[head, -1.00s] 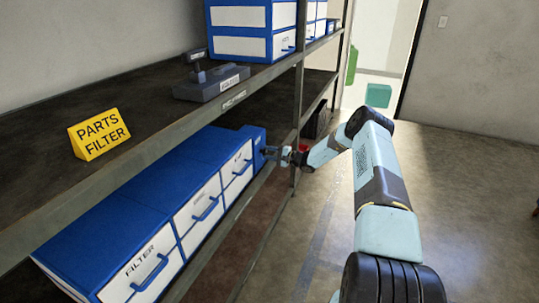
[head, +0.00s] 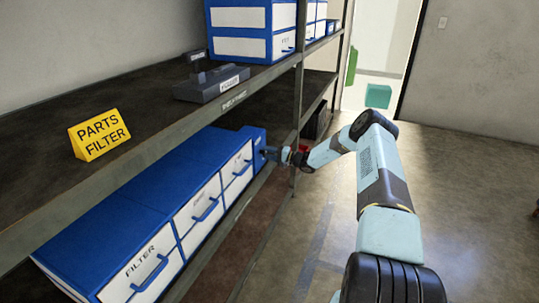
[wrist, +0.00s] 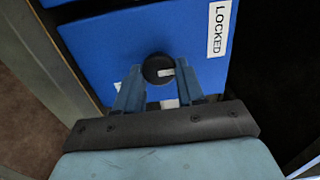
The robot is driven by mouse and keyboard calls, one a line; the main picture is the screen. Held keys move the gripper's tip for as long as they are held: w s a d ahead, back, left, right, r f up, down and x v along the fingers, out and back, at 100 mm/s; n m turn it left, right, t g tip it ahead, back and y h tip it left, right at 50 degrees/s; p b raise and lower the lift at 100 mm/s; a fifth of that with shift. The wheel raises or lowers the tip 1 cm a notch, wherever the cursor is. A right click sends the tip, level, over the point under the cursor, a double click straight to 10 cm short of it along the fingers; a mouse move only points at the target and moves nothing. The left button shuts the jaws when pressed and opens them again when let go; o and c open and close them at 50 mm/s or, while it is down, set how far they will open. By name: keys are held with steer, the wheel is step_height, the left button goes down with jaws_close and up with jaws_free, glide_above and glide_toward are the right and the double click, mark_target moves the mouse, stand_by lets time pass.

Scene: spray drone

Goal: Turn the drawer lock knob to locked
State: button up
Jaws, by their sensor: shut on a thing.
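A round black knob (wrist: 152,64) with a white mark on its face sits on a blue panel (wrist: 95,45) in the wrist view. The white mark lies right of the knob's centre. A white label reading LOCKED (wrist: 218,28) is on the panel, up and right of the knob. My gripper (wrist: 160,76) is shut on the knob, one finger on each side. Pieces of other white labels show beside and between the fingers, too covered to read. In the head view my gripper (head: 270,153) meets the blue end unit (head: 258,137) of the drawer row; the knob is hidden there.
White-fronted drawers (head: 197,212) with blue handles line the lower shelf, left of the gripper. A metal shelf post (head: 298,90) stands close to my arm. A yellow PARTS FILTER sign (head: 100,134) is on the upper shelf. The floor at right is clear.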

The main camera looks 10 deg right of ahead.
steer(key=shift+s+a+f, duration=0.2)
steer(key=shift+f, duration=0.15)
steer(key=o, duration=0.8)
steer(key=shift+o, duration=1.2)
steer(key=shift+w+d+r, duration=0.15)
steer(key=shift+r, duration=0.05)
steer(key=v, duration=1.3)
steer(key=shift+d, duration=0.3)
steer(key=shift+s+f, duration=0.1)
steer(key=shift+s, duration=0.15)
